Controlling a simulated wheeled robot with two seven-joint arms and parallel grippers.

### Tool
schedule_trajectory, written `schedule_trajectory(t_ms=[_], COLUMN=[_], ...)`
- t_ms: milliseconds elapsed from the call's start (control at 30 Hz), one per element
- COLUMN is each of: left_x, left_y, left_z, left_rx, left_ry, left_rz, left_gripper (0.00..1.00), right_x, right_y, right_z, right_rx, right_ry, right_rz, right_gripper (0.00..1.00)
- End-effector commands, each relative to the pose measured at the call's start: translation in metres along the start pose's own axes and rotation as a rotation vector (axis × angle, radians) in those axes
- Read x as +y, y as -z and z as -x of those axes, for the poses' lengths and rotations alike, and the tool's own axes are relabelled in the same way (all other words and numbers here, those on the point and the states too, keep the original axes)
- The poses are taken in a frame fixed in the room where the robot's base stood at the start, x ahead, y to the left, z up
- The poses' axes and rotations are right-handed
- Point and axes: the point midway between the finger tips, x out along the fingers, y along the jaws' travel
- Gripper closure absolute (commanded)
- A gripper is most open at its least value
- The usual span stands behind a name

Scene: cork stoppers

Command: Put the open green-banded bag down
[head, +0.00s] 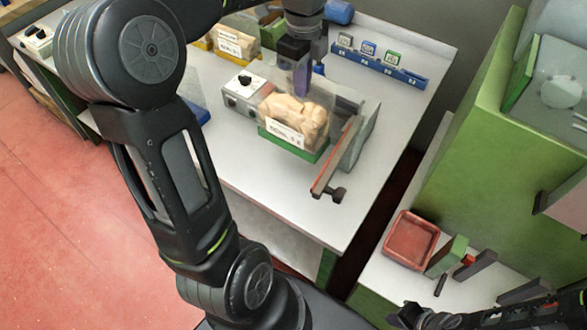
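The green-banded bag (293,128) is clear, filled with pale cork-coloured stoppers, and has a white label on its front and a green band at its bottom. It is above the white bench, beside the sealer with the reddish-brown bar (337,157). My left gripper (301,88) points down at the bag's upper back edge and appears shut on it; the fingertips are partly hidden. I cannot tell whether the bag's bottom touches the bench. My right gripper (422,312) is low at the bottom right, away from the bag; its fingers are unclear.
A grey control box (240,97) stands left of the bag. A yellow-banded bag (233,43) is behind it. A blue rack (378,68) with small labelled cards lies at the back. A red tray (410,241) is on the right-hand surface. The bench front (270,190) is clear.

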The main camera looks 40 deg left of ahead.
Motion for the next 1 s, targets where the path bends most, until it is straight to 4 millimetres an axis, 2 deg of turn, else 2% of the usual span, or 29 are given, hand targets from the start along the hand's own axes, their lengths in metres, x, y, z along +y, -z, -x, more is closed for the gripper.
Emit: schedule_trajectory(t_ms=[433,800,1000], left_x=[0.000,0.000,0.000], left_y=[0.000,0.000,0.000], left_z=[-0.005,-0.061,-0.065], left_rx=[0.000,0.000,0.000], left_ry=[0.000,-0.001,0.001], left_rz=[0.000,0.000,0.001], left_gripper=[1.00,1.00,1.00], right_x=[0.000,-0.001,-0.001], right_y=[0.001,0.000,0.000], right_z=[-0.002,0.002,0.002], right_rx=[0.001,0.000,0.000], right_ry=[0.001,-0.001,-0.001], right_rz=[0.001,0.000,0.000], right_gripper=[1.00,1.00,1.00])
